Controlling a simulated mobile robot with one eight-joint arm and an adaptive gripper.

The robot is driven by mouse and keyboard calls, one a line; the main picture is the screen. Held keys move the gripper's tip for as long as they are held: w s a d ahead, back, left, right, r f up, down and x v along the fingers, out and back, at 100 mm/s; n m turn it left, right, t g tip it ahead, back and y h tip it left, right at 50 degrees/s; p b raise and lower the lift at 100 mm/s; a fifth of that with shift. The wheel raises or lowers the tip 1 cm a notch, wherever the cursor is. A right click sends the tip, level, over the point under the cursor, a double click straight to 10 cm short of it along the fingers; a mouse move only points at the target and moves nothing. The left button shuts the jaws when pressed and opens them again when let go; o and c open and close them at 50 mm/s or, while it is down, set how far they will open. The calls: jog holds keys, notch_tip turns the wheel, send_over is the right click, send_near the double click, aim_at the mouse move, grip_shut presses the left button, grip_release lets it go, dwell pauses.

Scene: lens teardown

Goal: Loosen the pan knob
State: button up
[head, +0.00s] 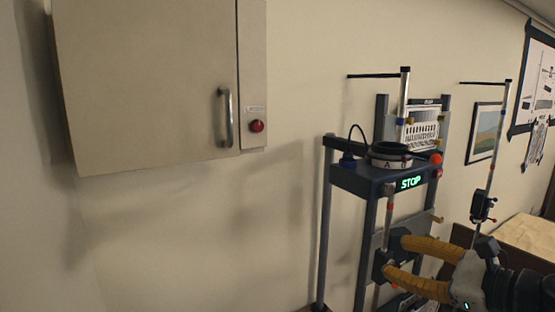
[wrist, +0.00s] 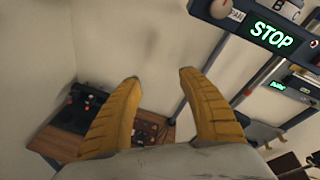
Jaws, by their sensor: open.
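A clamp with small red knobs (head: 484,206) sits on the upright pole at the right. My gripper (head: 395,256) has yellow ribbed fingers, spread apart and empty, in front of the rack's lower part. In the wrist view my gripper (wrist: 158,77) also shows open, with nothing between the fingers.
A green STOP display (head: 411,182) is on the rack's shelf edge, below a lettered ring (head: 391,161). A wall cabinet (head: 150,80) hangs at the left with a red button (head: 256,126) beside it. A wooden table (head: 525,235) stands at the right. The wall below the cabinet is clear.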

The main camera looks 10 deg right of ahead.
aim_at(391, 193)
jog(key=s+d+r+m+t+p, duration=0.25)
jog(key=d+r+m+p, duration=0.2)
jog(key=r, duration=0.55)
jog(key=shift+n+t, duration=0.25)
jog(key=shift+n, duration=0.1)
jog(key=x, duration=0.3)
jog(key=d+x, duration=0.1)
jog(key=x, duration=0.7)
jog(key=shift+w+d+f, duration=0.1)
jog(key=shift+w+d, duration=0.05)
jog(key=shift+w, duration=0.2)
grip_shut()
